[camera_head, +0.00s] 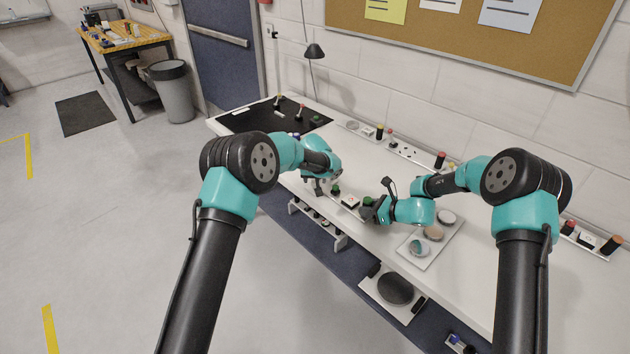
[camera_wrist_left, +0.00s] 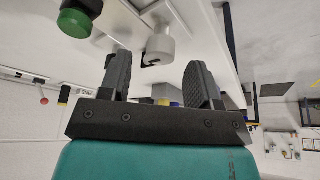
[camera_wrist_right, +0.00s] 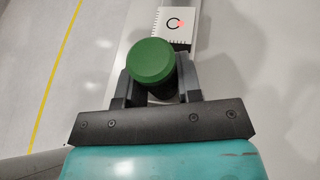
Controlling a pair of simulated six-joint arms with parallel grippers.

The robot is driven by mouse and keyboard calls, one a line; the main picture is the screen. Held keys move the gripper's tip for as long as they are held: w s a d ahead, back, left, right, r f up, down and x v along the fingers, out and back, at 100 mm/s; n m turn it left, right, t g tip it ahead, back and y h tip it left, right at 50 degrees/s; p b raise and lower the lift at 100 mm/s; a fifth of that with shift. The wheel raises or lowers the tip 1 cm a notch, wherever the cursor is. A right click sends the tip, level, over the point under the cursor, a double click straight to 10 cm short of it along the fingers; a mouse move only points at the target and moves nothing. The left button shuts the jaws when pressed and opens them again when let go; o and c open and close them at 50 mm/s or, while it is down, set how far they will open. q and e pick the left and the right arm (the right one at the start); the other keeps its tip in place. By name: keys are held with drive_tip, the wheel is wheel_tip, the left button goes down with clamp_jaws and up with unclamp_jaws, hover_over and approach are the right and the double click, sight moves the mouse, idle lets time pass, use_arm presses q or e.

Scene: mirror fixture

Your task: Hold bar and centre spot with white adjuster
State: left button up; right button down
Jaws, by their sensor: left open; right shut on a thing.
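My right gripper (camera_wrist_right: 150,80) is shut on a green-topped black handle (camera_wrist_right: 151,62); in the head view this gripper (camera_head: 371,208) is at the bench's front edge. A white panel (camera_wrist_right: 176,22) with a black ring and a red spot lies just beyond it; the spot sits at the ring's right side. The panel also shows in the head view (camera_head: 350,202). My left gripper (camera_wrist_left: 157,66) is open, and a white round adjuster (camera_wrist_left: 160,48) shows between and just past its fingertips. Another green-topped knob (camera_wrist_left: 75,22) is beside it.
A tray with round discs (camera_head: 430,250) lies to the right of my right gripper. A black mat (camera_head: 270,115) with small knobs is at the bench's far left. Strips with knobs (camera_head: 405,150) run along the wall.

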use_arm(q)
drive_tip(key=v, duration=1)
